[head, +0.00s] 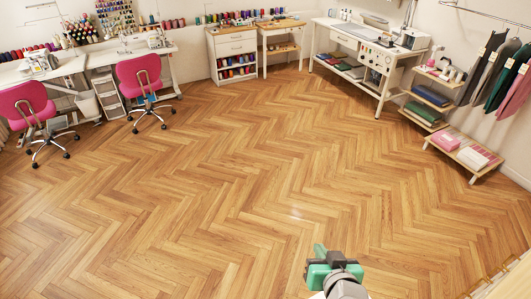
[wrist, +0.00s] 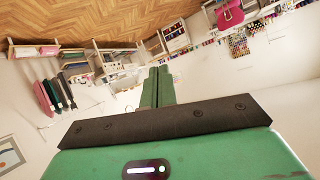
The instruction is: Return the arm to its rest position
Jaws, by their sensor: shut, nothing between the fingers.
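My gripper (wrist: 158,87) is green, and its two fingers lie together, shut with nothing between them, in the wrist view. The wrist view is tipped over, with the wood floor at its top and the white wall and ceiling below. In the head view my arm's green and dark grey end part (head: 335,270) shows at the bottom, right of the middle, over bare floor. The gripper touches nothing that I can see. The lower arm is mostly out of the picture.
Open herringbone floor (head: 230,185) fills the middle. Two pink chairs (head: 143,77) stand by sewing desks at the back left. A drawer cabinet (head: 232,50) and a machine table (head: 372,55) stand at the back. Shelves (head: 465,150) and hanging clothes (head: 502,75) line the right wall.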

